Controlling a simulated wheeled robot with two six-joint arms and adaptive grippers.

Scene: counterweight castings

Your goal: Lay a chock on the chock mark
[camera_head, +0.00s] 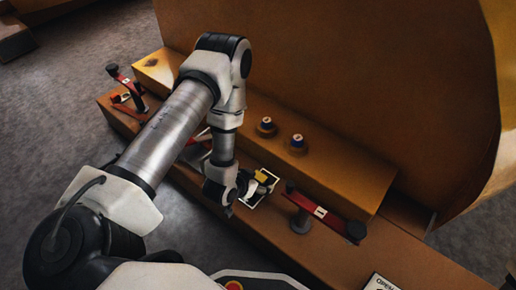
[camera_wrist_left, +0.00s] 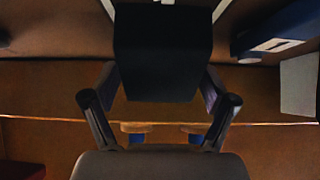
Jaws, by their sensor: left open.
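My left gripper (camera_head: 266,186) reaches down to the lower step of the brown casting, over the white-outlined chock mark (camera_head: 250,203). In the left wrist view its two fingers (camera_wrist_left: 160,112) stand apart, one at each side of a dark block (camera_wrist_left: 163,55), which looks like the chock. Parts of a white outline (camera_wrist_left: 222,10) show beyond the block. In the head view a small yellow patch (camera_head: 261,175) shows at the gripper; I cannot tell if it is the chock. The gripper hides much of the mark. My right gripper is in neither view.
A red lever (camera_head: 328,213) with a white label stands close right of the gripper. Two knobs (camera_head: 267,125) (camera_head: 297,141) sit on the upper step. Another red lever (camera_head: 124,80) is at the far left. An "OPEN" sign (camera_head: 380,283) is at the bottom right.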

